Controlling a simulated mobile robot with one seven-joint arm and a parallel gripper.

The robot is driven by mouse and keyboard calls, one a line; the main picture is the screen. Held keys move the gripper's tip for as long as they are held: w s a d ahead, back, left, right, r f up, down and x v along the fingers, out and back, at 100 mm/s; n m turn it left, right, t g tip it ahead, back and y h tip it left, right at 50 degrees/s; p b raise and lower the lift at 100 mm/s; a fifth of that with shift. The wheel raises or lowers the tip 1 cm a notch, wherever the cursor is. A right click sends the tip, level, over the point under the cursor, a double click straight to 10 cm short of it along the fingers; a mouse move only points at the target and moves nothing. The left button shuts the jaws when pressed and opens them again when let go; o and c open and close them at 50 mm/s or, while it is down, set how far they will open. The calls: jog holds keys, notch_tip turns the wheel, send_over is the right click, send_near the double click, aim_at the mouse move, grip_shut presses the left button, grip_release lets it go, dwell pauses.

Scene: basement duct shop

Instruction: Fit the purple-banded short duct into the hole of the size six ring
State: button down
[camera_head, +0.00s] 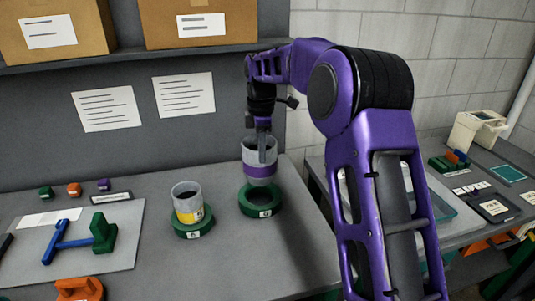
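The purple-banded short duct (259,171) is a grey tube with a purple band, roughly upright. My gripper (262,152) comes down from above and is shut on its wall at the upper rim. The duct's lower end appears just above or behind a green ring (262,211), whose dark hole shows in front of it. I cannot tell whether they touch. The ring's white label is too small to read surely. A second green ring (193,232) to the left holds a yellow-banded duct (187,202), standing upright; its label is also small.
A blue and green tool (102,233) lies on a pale sheet at left, with an orange piece (80,289) in front. Small coloured blocks (74,190) stand behind. A shelf with cardboard boxes (198,22) overhangs the back. A second bench (462,232) is at right.

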aim_at(262, 178)
jog(key=shift+w+f, duration=0.1)
jog(key=shift+w, duration=0.05)
jog(key=shift+f, duration=0.9)
jog(key=shift+f+b, duration=1.2)
jog(key=shift+f, duration=0.5)
jog(key=shift+p, duration=0.35)
jog(key=shift+f, duration=0.25)
jog(key=shift+f+b, duration=0.85)
jog(key=shift+f, duration=1.05)
jog(key=c, duration=1)
grip_release()
